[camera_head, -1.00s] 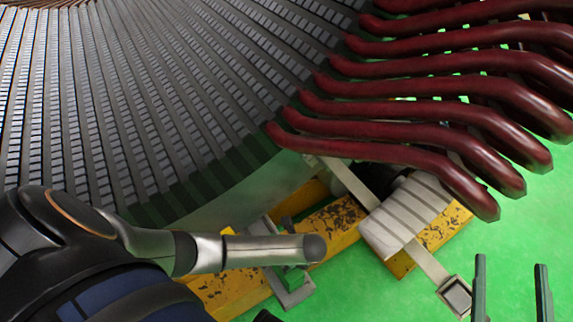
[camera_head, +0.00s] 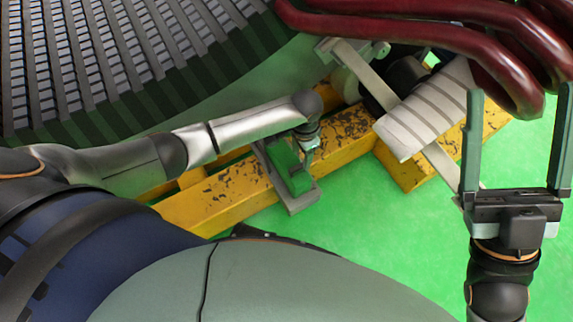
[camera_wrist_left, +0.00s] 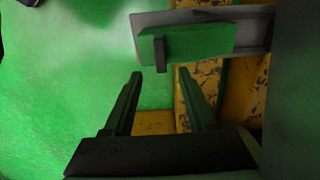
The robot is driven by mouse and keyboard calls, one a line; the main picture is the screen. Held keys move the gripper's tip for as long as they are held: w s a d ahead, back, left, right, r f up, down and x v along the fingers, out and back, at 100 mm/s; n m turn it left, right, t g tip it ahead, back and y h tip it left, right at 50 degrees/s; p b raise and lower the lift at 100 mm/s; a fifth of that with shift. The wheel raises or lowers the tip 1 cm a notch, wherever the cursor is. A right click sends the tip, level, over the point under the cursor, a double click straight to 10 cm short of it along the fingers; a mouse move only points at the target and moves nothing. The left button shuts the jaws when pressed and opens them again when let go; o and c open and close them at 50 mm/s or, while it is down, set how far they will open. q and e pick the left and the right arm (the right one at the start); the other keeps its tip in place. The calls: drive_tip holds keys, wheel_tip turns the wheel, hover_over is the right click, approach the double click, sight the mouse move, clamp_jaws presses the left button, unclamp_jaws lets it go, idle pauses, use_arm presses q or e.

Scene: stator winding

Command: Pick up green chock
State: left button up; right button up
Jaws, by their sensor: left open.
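The green chock (camera_head: 285,167) lies on a grey bracket (camera_head: 300,203) across a yellow beam. In the left wrist view the chock (camera_wrist_left: 200,45) is a green block with a small dark upright piece on its front. My left gripper (camera_head: 307,138) is close beside the chock in the head view, its fingers mostly hidden under the wrist. In the wrist view my left gripper (camera_wrist_left: 158,75) is open and empty, its fingertips just short of the chock. My right gripper (camera_head: 516,90) is open and empty at the right, fingers pointing up.
The stator core (camera_head: 120,60) fills the upper left. Dark red coil ends (camera_head: 430,38) hang over the upper right. A strapped grey roll (camera_head: 425,115) sits at the yellow beam (camera_head: 220,198). Green floor (camera_head: 370,215) is clear right of the bracket.

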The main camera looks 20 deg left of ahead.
sight(298, 167)
use_arm(q)
wheel_tip(298, 167, down, 3)
drive_tip(key=shift+r+b, duration=0.1)
drive_tip(key=shift+b, duration=0.3)
drive_tip(key=f+b, duration=0.2)
drive_tip(key=f, duration=0.1)
drive_tip(key=f+b, duration=0.1)
drive_tip(key=f, duration=0.1)
drive_tip(key=shift+s+a+b, duration=0.3)
use_arm(e)
drive_tip(key=f, duration=0.5)
drive_tip(key=shift+w+a+f, duration=0.1)
drive_tip(key=shift+a+f, duration=0.15)
drive_tip(key=shift+a, duration=0.05)
use_arm(q)
clamp_jaws()
drive_tip(key=shift+r, duration=0.1)
